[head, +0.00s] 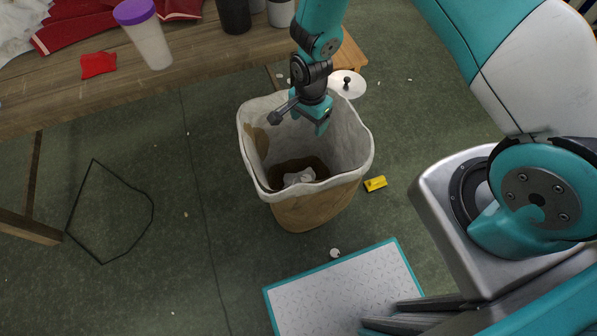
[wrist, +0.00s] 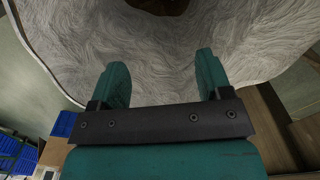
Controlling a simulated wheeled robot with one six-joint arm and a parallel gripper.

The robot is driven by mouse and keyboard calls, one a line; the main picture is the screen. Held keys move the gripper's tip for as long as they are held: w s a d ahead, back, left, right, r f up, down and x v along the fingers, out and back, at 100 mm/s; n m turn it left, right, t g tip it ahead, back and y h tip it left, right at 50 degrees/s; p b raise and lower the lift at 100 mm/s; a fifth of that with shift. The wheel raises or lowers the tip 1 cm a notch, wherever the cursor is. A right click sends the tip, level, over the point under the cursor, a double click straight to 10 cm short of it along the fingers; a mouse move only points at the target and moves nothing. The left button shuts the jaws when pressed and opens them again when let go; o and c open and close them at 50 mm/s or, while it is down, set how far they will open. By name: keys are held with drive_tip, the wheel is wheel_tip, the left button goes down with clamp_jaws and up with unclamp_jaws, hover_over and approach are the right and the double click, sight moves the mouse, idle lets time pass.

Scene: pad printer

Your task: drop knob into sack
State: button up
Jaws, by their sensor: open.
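The sack (head: 254,150) stands open on the floor, brown outside with a pale folded-over lining. A pale crumpled thing (head: 300,177) lies at its dark bottom; I cannot tell whether the knob is there. My gripper (head: 310,118) is above the sack's mouth, near its far rim. In the wrist view my gripper (wrist: 161,75) has its two teal fingers apart with nothing between them, and the pale lining of the sack (wrist: 165,45) fills the view beyond. No knob shows clearly in either view.
A wooden table (head: 170,85) with cups and red cloth stands behind and left. A round white lid (head: 346,84) lies behind the sack. The floor left of the sack is mostly clear.

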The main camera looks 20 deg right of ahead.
wheel_tip(320, 180, up, 16)
drive_tip(key=shift+p, duration=0.4)
drive_tip(key=shift+r, duration=0.15)
